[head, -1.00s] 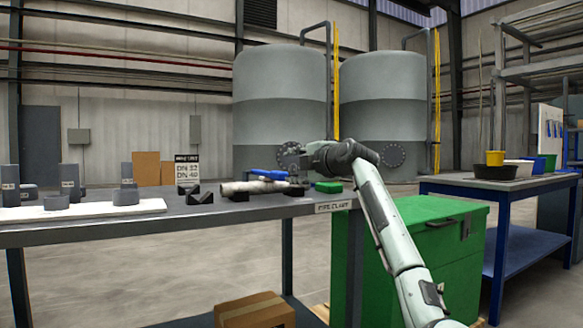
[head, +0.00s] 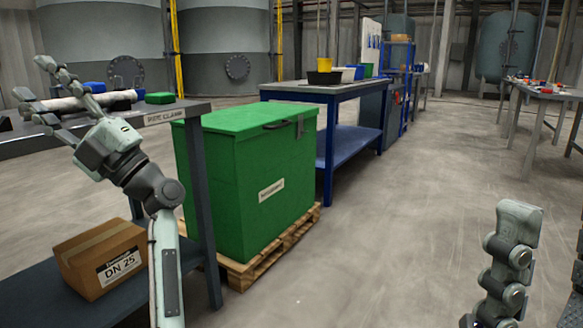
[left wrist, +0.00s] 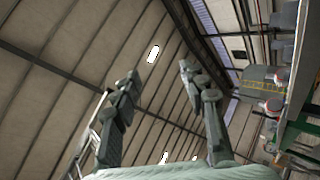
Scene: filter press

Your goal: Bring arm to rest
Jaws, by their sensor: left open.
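My left gripper (head: 34,79) is at the left of the head view, at the end of my pale green left arm. It points up and left, in front of the pipe-clamp bench. Its fingers are spread and hold nothing. In the left wrist view, the fingers (left wrist: 160,82) stand well apart with only the roof behind them. Pale jointed links, apparently fingers of my right gripper (head: 560,240), show at the lower right edge of the head view. They are cut off, so their opening is unclear.
The bench (head: 187,111) carries a pale pipe (head: 70,103), a blue part (head: 94,87) and a green part (head: 160,98). Below is a carton (head: 100,262). A green chest (head: 245,180) stands on a pallet beside a blue table (head: 330,92). Floor right of these is open.

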